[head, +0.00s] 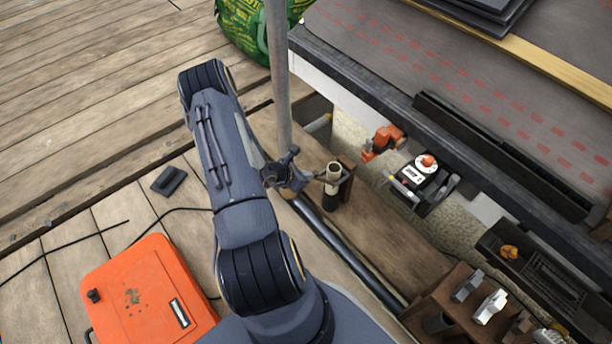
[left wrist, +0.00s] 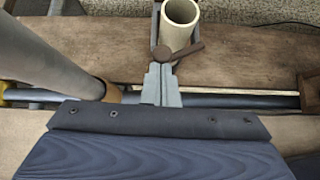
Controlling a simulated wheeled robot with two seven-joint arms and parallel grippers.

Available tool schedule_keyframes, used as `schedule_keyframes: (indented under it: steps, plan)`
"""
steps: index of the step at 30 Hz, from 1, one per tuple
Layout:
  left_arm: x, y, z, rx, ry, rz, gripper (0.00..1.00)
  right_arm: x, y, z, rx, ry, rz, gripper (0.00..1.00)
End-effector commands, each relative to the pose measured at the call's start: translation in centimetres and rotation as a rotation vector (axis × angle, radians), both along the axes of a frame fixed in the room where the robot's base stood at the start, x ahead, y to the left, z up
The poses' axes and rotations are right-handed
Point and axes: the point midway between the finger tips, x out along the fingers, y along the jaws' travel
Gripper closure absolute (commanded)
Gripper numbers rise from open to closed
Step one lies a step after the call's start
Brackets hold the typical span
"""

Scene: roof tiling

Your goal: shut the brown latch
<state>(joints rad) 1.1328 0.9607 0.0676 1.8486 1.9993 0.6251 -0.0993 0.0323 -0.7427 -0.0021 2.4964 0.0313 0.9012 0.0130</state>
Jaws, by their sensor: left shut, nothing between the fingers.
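The brown latch (left wrist: 185,51) shows in the left wrist view as a small bar with a round end. It lies across the near side of an upright cream tube (left wrist: 180,22), which also shows in the head view (head: 333,173). The tube stands in a holder on the brown plank. My left gripper (left wrist: 161,72) is shut and empty, its fingertips at the latch's round end; I cannot tell whether they touch it. In the head view my left gripper (head: 311,177) is just left of the tube. My right gripper is in neither view.
A grey upright pole (head: 279,75) stands close beside my left wrist. An orange case (head: 140,295) lies on the deck at lower left. The sloping roof (head: 450,85) and a tray with tools (head: 418,183) are to the right. A brown rack (head: 455,305) is at lower right.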

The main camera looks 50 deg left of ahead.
Motion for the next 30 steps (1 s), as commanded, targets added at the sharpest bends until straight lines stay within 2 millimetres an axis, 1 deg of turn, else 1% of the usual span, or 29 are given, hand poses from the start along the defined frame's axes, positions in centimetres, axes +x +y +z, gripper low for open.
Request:
schedule_keyframes:
  steps: [10, 19, 30]
  plan:
    - [0.4, 0.4, 0.0, 0.000, 0.000, -0.059, 1.00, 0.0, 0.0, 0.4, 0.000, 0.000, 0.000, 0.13]
    - [1.4, 1.3, 0.0, 0.004, 0.001, -0.207, 1.00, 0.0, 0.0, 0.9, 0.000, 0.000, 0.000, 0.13]
    - [3.0, 2.2, -0.1, 0.000, -0.001, -0.207, 1.00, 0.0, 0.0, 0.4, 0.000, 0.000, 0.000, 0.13]
